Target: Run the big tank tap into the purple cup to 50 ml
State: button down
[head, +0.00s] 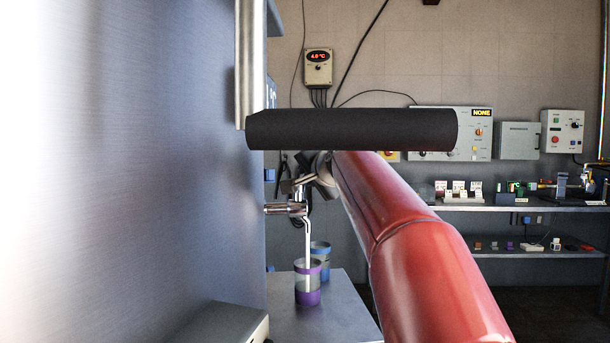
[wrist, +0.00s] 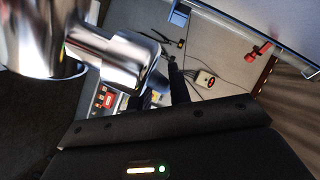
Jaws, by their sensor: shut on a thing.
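The big tank (head: 150,170) fills the left of the head view. Its chrome tap (head: 284,209) sticks out from the wall, and a white stream falls from the spout. The purple cup (head: 308,297), clear with purple bands, stands upright under the spout and the stream enters it. Its level and any marks are too small to read. My gripper (head: 302,184) is at the top of the tap, shut on the tap lever; its fingertips are partly hidden. In the wrist view the chrome tap (wrist: 115,60) is close, beside my black gripper body.
A blue-banded cup (head: 320,249) stands just behind the purple cup on a grey stand (head: 335,310). A dark horizontal bar (head: 350,129) crosses above the tap. Shelves with small items (head: 520,207) are at the right. A wall display (head: 318,57) reads about 4.8 °C.

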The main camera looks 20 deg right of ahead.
jog(key=c, duration=1.3)
grip_release()
jog(key=b+v, duration=0.1)
jog(key=v, duration=0.6)
jog(key=shift+s, duration=0.4)
